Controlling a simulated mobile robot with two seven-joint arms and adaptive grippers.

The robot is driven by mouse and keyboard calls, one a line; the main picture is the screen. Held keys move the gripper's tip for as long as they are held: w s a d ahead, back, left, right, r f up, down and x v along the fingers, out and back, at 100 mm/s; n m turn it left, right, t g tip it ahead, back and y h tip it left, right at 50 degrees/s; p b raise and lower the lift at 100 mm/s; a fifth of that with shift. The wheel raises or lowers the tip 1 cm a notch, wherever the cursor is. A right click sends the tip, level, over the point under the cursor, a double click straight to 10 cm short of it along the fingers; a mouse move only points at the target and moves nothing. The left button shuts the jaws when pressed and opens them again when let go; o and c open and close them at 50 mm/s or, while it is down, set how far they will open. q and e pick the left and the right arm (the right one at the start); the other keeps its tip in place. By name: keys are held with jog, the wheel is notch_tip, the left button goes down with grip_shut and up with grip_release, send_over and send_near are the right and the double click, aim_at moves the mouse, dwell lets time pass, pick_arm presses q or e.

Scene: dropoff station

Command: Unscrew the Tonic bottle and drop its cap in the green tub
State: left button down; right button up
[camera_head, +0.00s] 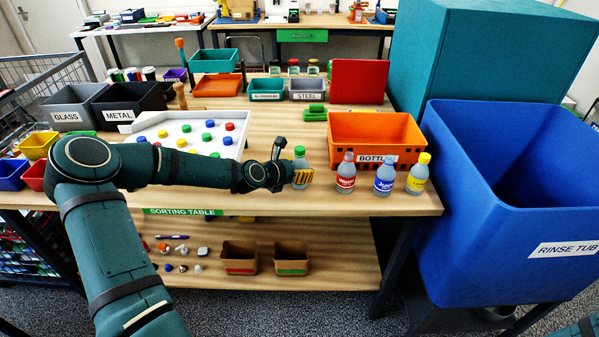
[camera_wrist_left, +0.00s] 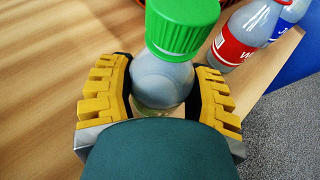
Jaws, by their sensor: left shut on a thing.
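A clear grey bottle with a green cap (camera_head: 300,151) stands upright near the front edge of the sorting table. My left gripper (camera_head: 303,176) is shut around its body, below the cap. In the left wrist view the green cap (camera_wrist_left: 182,25) sits on the bottle (camera_wrist_left: 160,80), between the yellow finger pads of my left gripper (camera_wrist_left: 158,95). The bottle's label is hidden, so I cannot read Tonic on it. My right gripper is out of view.
Bottles with a red cap (camera_head: 346,174), a blue cap (camera_head: 384,177) and a yellow cap (camera_head: 418,176) stand to the right. Behind them is an orange crate (camera_head: 410,128). A white tray (camera_head: 160,127) holds loose caps. A blue rinse tub (camera_head: 462,240) stands right of the table.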

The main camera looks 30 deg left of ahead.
pick_arm(q)
jog(key=shift+f, duration=0.1)
jog(key=shift+c, duration=1.2)
grip_release()
